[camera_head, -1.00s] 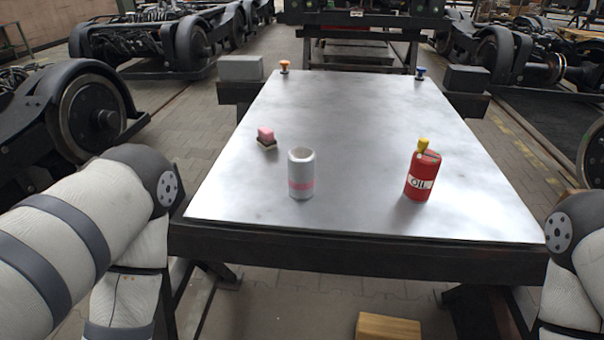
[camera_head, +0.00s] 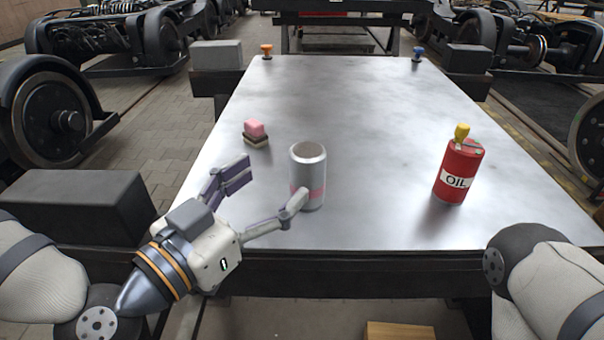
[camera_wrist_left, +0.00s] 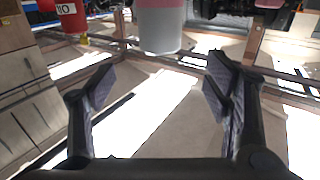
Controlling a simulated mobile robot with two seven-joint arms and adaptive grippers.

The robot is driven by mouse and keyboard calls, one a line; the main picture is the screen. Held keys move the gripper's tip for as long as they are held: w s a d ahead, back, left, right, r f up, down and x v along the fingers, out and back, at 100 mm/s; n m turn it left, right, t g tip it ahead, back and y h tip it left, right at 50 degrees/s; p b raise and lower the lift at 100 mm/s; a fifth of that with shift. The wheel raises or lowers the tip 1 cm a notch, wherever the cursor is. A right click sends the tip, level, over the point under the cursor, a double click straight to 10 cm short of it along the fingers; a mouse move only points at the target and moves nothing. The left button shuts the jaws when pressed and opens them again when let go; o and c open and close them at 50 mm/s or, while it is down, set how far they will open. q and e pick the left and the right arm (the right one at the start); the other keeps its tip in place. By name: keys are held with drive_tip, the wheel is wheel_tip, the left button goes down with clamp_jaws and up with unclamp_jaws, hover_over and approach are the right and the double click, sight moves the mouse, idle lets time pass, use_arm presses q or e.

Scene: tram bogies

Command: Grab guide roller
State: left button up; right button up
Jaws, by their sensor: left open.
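The guide roller, as I take it, is the silver-grey cylinder (camera_head: 307,160) with a pink band, upright near the front of the metal table. My left gripper (camera_head: 264,190) is open and empty at the table's front left, just left of the roller. One fingertip overlaps the roller's lower left edge in the head view; I cannot tell if it touches. In the left wrist view, the roller (camera_wrist_left: 161,28) is at the top, cut off by the edge, beyond the open fingers (camera_wrist_left: 158,90). My right gripper is out of view; only part of my right arm shows.
A red oil can (camera_head: 458,172) with a yellow top stands right of the roller on the metal table (camera_head: 380,120). A pink-topped block (camera_head: 255,132) lies behind left. Orange (camera_head: 266,51) and blue (camera_head: 418,53) knobs stand at the far corners. The table's middle is clear.

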sight(296, 165)
use_arm(q)
drive_tip(key=x, duration=1)
drive_tip(key=shift+f, duration=0.4)
drive_tip(key=c, duration=1.3)
